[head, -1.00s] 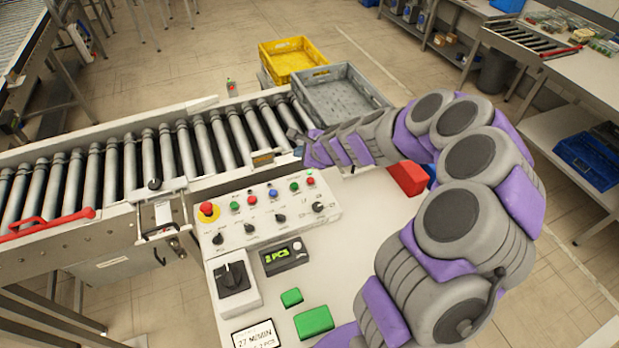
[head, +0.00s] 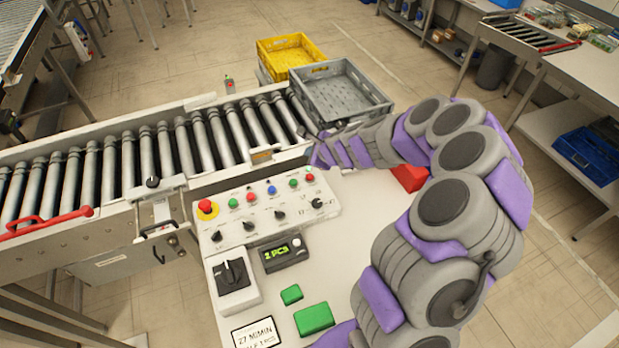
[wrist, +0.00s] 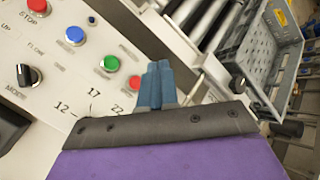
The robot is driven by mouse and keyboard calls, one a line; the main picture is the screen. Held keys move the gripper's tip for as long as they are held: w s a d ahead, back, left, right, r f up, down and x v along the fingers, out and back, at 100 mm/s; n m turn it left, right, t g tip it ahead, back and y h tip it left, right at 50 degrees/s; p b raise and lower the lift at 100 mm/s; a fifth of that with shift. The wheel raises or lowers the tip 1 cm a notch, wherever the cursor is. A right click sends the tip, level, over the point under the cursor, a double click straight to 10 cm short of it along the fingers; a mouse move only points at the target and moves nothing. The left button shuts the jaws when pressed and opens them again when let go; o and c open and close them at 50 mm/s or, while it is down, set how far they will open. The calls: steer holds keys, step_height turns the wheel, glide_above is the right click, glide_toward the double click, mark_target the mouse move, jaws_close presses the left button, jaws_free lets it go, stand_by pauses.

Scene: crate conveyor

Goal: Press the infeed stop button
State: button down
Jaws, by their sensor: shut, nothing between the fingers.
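The control panel (head: 300,222) carries a row of small buttons. These are a green button (head: 233,203), a red button (head: 250,198), a blue button (head: 272,190), another green button (head: 293,184) and a red button (head: 310,177) at the right end. In the wrist view, the left red button (wrist: 38,6) has a label reading STOP; the right red button (wrist: 135,82) is close to my gripper, and its label is unreadable. My gripper (wrist: 158,68) is shut and empty, just right of that right red button. The head view largely hides my fingertips behind my arm.
A red mushroom button (head: 205,206) on a yellow base sits at the panel's left. Rotary knobs (head: 279,215) line the front row. The roller conveyor (head: 180,150) runs behind the panel, with a grey crate (head: 340,98) at its right end and a yellow crate (head: 290,52) beyond.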

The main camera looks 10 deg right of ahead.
steer(key=b, duration=0.5)
glide_above(311, 178)
step_height(311, 178, down, 7)
steer(key=shift+r, duration=0.15)
steer(key=shift+f+b, duration=0.35)
steer(key=shift+f, duration=0.1)
steer(key=shift+f, duration=0.15)
stand_by(1.1)
steer(key=shift+f, duration=0.2)
steer(key=shift+f+b, duration=0.35)
steer(key=shift+f, duration=0.1)
stand_by(0.8)
steer(key=shift+r, duration=0.1)
steer(key=shift+r+p, duration=0.75)
steer(key=shift+p, duration=0.05)
steer(key=shift+r, duration=0.1)
